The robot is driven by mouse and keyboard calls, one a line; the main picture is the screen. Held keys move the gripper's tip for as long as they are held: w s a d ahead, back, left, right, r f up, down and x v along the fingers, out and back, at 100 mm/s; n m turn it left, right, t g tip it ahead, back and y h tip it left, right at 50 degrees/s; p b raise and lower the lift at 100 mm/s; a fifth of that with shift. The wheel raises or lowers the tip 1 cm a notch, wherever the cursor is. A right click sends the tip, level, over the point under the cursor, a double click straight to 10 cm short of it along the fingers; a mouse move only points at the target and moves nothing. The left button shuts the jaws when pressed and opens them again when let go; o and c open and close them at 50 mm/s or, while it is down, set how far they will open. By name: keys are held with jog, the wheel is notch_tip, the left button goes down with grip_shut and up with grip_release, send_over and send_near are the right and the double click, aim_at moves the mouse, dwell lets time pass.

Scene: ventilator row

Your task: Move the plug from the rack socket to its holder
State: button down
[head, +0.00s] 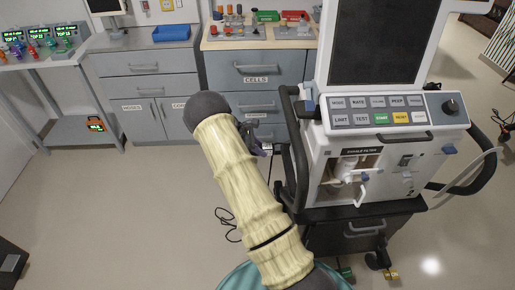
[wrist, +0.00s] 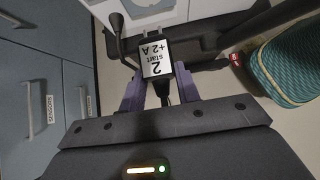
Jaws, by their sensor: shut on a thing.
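My gripper (wrist: 160,90) is shut on a black plug (wrist: 165,87), its two purple fingers on either side of the plug body. The plug bears a white label reading "2 start +2 A". Its metal prongs show at the top end and appear bare, and a black cable leaves its lower end. In the head view my gripper (head: 258,150) is mostly hidden behind my sleeved arm, just left of the ventilator (head: 400,145); the plug cannot be made out there. I cannot identify the rack socket or the plug's holder in either view.
The ventilator's black side handle (head: 291,135) is close to the right of my gripper. Grey drawer cabinets (head: 258,72) stand behind. A thin black cable (head: 228,226) loops on the floor. Open floor lies to the left.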

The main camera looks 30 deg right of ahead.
jog(key=shift+s+d+b, duration=0.15)
jog(key=shift+s+d, duration=0.2)
jog(key=shift+d, duration=0.3)
jog(key=shift+s+d+b, duration=0.15)
jog(key=shift+s+d, duration=0.2)
jog(key=shift+d, duration=0.3)
jog(key=shift+s+d+b, duration=0.15)
jog(key=shift+s+d, duration=0.2)
jog(key=shift+d, duration=0.3)
jog(key=shift+d+r+p, duration=0.15)
jog(key=shift+p, duration=0.55)
jog(key=shift+s+d, duration=0.3)
jog(key=shift+d, duration=0.35)
jog(key=shift+s+d, duration=0.3)
jog(key=shift+d, duration=0.35)
dwell(1.0)
jog(key=c, duration=0.9)
grip_release()
jog(key=shift+w+a, duration=0.1)
jog(key=p, duration=0.1)
send_near(272, 146)
jog(key=r, duration=0.1)
jog(key=a+r, duration=0.1)
jog(key=r, duration=0.1)
jog(key=w+a+r, duration=0.1)
jog(key=r, duration=0.1)
